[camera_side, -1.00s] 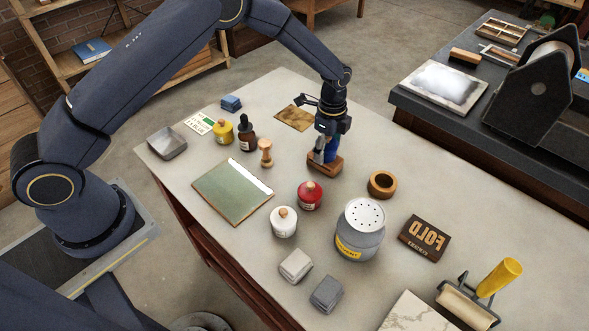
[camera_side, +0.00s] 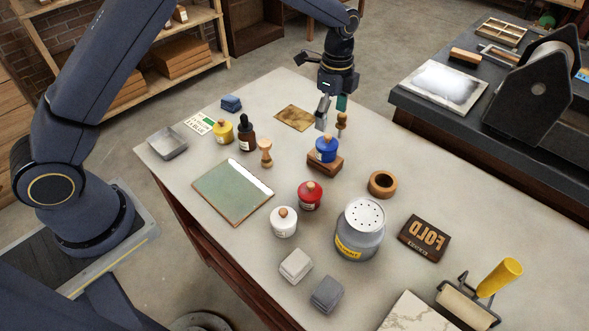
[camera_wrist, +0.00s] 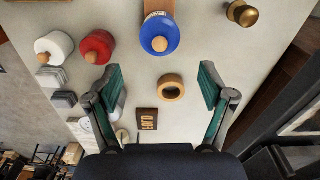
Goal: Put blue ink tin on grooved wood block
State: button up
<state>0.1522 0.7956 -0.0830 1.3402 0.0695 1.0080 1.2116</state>
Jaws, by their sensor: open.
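The blue ink tin (camera_side: 326,150), with a wooden knob on its lid, sits upright on top of the grooved wood block (camera_side: 325,166) near the middle of the table. In the wrist view the blue tin (camera_wrist: 158,30) covers part of the block (camera_wrist: 159,6). My gripper (camera_side: 332,112) is above and behind the tin in the side view, apart from it. It is open and empty, and its spread fingers (camera_wrist: 160,84) show in the wrist view. The block's groove is hidden under the tin.
A red tin (camera_side: 310,196), a white tin (camera_side: 284,222), a wooden ring (camera_side: 382,184) and a large grey shaker can (camera_side: 360,232) stand in front. A brown plate (camera_side: 295,118) lies behind.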

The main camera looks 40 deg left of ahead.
jog(key=shift+r, duration=0.5)
jog(key=s+a+r+n+t, duration=0.1)
jog(key=s+a+r+n, duration=0.25)
jog(key=s+r, duration=0.35)
jog(key=s+a+r+n+t, duration=0.15)
jog(key=s+r+n, duration=0.25)
jog(key=r, duration=0.5)
jog(key=s+a+n+t, duration=0.1)
jog(key=s+n, duration=0.3)
jog(key=s, duration=0.5)
jog(key=s+a+r+n+t, duration=0.1)
jog(key=s+a+n, duration=0.3)
jog(key=s, duration=0.6)
jog(key=shift+s+a+r+n+t, duration=0.2)
jog(key=shift+s+n+t, duration=0.05)
jog(key=shift+n+t, duration=0.35)
